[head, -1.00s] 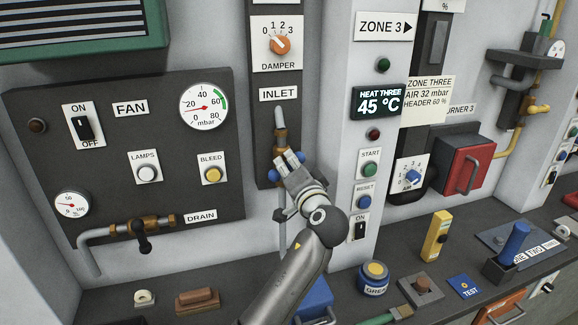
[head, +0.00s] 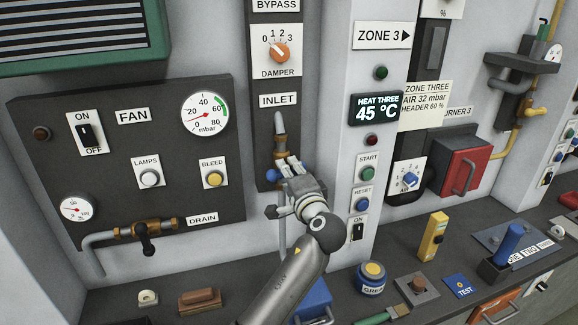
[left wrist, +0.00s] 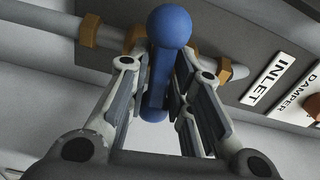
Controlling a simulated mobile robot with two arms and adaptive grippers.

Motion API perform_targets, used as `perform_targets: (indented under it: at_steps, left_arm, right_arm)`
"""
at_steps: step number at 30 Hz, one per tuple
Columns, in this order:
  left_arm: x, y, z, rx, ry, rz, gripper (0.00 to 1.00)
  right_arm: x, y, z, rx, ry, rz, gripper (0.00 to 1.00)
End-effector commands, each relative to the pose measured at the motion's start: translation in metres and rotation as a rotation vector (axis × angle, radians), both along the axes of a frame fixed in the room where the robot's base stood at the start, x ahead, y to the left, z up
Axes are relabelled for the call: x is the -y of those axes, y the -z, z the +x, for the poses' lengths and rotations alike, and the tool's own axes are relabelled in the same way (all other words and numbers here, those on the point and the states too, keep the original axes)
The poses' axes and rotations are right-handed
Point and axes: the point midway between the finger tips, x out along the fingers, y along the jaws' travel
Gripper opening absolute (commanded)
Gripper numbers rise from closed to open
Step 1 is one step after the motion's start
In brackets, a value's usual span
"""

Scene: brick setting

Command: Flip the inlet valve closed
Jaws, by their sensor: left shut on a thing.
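The inlet valve sits on a vertical pipe with brass fittings (head: 280,152), below the INLET label (head: 278,100). Its blue handle (head: 271,175) shows only as a small blue end left of my fingers in the head view; the rest is hidden. In the left wrist view the blue handle (left wrist: 162,70), with its round end, lies between my fingers and looks crosswise to the pipe. My left gripper (head: 286,168) is shut on this handle, and its fingers also show in the left wrist view (left wrist: 158,78). My right gripper is out of view.
The FAN panel (head: 60,135) with the DRAIN valve (head: 145,238) is to the left. The ZONE 3 column (head: 385,85) stands close on the right. The counter below holds a blue GREASE tin (head: 372,280), a blue-handled item (head: 312,300) and a yellow device (head: 433,236).

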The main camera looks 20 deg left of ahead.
Motion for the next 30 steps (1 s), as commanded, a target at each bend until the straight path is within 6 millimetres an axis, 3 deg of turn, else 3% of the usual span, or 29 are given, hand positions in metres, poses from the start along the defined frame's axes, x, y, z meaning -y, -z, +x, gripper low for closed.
perform_targets:
  at_steps: [6, 23, 24, 27, 30]
  left_arm:
    - [-0.0012, 0.0008, 0.0002, -0.053, -0.003, 0.075, 0.0]
    - [-0.0011, 0.0027, 0.0001, -0.075, -0.003, 0.105, 0.0]
    - [-0.0011, 0.0027, 0.0001, -0.075, -0.003, 0.105, 0.22]
    - [-0.001, 0.0026, 0.0, -0.073, -0.002, 0.105, 0.35]
    - [-0.0008, 0.0022, 0.0, -0.073, -0.002, 0.105, 0.36]
  right_arm:
    - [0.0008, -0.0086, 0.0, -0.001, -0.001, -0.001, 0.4]
    - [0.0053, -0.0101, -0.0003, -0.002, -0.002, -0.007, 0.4]
    - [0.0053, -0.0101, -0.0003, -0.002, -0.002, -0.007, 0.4]
    - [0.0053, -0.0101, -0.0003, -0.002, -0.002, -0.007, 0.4]
    - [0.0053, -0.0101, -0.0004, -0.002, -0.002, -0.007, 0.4]
